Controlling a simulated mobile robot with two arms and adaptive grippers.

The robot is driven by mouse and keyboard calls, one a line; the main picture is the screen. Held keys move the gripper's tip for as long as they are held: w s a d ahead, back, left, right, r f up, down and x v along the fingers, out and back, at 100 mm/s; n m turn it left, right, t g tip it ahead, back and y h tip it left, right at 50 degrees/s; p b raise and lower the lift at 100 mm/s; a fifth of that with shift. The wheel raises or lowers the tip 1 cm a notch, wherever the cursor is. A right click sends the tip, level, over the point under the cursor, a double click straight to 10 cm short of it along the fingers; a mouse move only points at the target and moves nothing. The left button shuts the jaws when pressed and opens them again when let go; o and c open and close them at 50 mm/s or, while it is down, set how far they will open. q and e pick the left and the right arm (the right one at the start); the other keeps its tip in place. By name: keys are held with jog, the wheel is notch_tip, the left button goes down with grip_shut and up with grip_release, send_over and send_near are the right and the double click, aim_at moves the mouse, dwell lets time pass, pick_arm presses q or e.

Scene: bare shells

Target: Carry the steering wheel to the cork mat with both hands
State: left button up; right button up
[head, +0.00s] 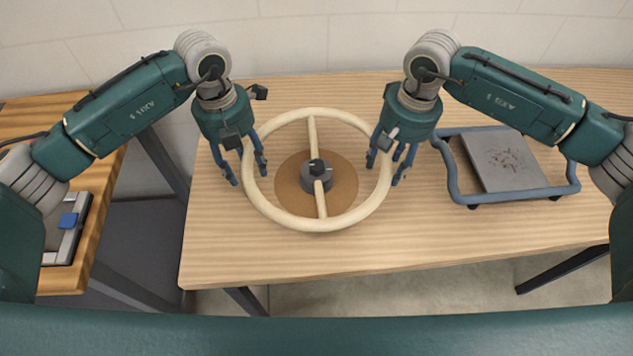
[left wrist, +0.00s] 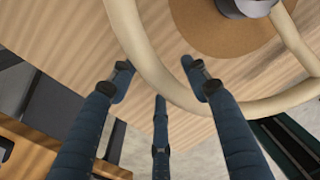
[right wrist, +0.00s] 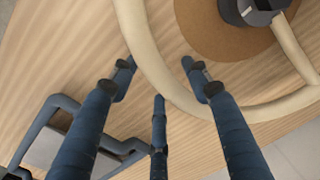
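The cream steering wheel (head: 318,113) has a dark grey hub and two spokes. It lies roughly level, centred over the round brown cork mat (head: 345,188), and its hub appears to rest on the mat. My left gripper (head: 248,174) is at the wheel's left rim, and my right gripper (head: 388,170) is at its right rim. In the left wrist view the rim (left wrist: 142,50) passes between spread fingers, with gaps visible. In the right wrist view the rim (right wrist: 145,45) likewise runs between spread fingers. Both grippers look open.
A blue-framed grey tray (head: 505,165) stands right of my right gripper on the wooden table (head: 240,250). Another wooden table at the left holds a grey item with a blue block (head: 68,220). The table's front strip is clear.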

pick_arm(q)
jog(key=shift+w+r, duration=0.1)
jog(key=shift+r, duration=0.05)
pick_arm(e)
jog(key=shift+s+a, duration=0.1)
pick_arm(q)
jog(key=shift+r, duration=0.3)
pick_arm(e)
jog(key=shift+r, duration=0.2)
pick_arm(q)
notch_tip(320, 180, up, 11)
jog(key=shift+a, duration=0.35)
pick_arm(e)
notch_tip(320, 180, up, 12)
jog(key=shift+d+f, duration=0.25)
jog(key=shift+d, duration=0.1)
jog(key=shift+s, duration=0.1)
